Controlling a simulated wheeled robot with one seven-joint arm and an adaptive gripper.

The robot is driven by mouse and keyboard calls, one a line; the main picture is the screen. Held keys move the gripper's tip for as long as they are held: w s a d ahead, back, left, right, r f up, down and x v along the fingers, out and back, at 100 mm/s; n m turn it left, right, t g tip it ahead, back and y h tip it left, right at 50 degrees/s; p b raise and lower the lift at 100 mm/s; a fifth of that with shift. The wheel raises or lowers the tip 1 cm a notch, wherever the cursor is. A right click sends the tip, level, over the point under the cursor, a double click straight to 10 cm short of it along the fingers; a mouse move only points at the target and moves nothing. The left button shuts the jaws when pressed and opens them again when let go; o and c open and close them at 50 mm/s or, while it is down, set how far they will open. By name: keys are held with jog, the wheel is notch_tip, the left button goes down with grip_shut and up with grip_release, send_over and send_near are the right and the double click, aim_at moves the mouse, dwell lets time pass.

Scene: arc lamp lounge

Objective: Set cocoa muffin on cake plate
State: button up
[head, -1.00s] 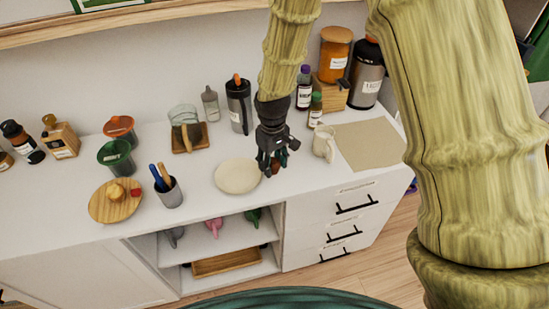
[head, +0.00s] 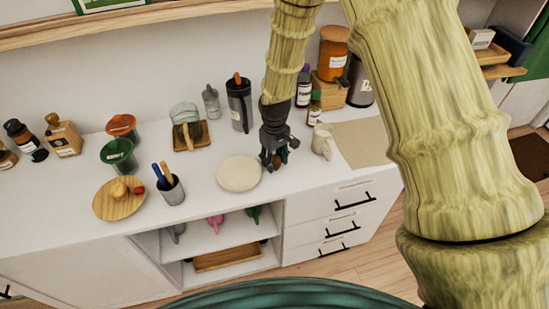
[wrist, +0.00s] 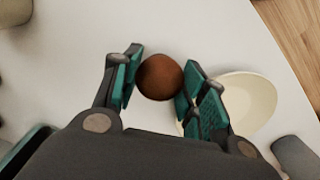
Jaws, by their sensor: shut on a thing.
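The cocoa muffin (wrist: 160,77) is a round brown thing between the two teal-padded fingers of my gripper (wrist: 157,82) in the wrist view. The gripper is shut on it. In the head view my gripper (head: 272,163) points down just right of the cake plate, and only a bit of the brown muffin (head: 282,158) shows. The cake plate (head: 239,173) is a pale, round, empty plate on the white counter. It also shows in the wrist view (wrist: 248,100), partly behind the right finger. I cannot tell whether the muffin touches the counter.
A cream mug (head: 322,141) stands close to the right of my gripper, by a tan mat (head: 362,142). A grey cup of utensils (head: 170,189) and a wooden board with food (head: 119,206) are to the left.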

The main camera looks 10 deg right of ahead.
jog(key=shift+f, duration=0.1)
jog(key=o, duration=0.7)
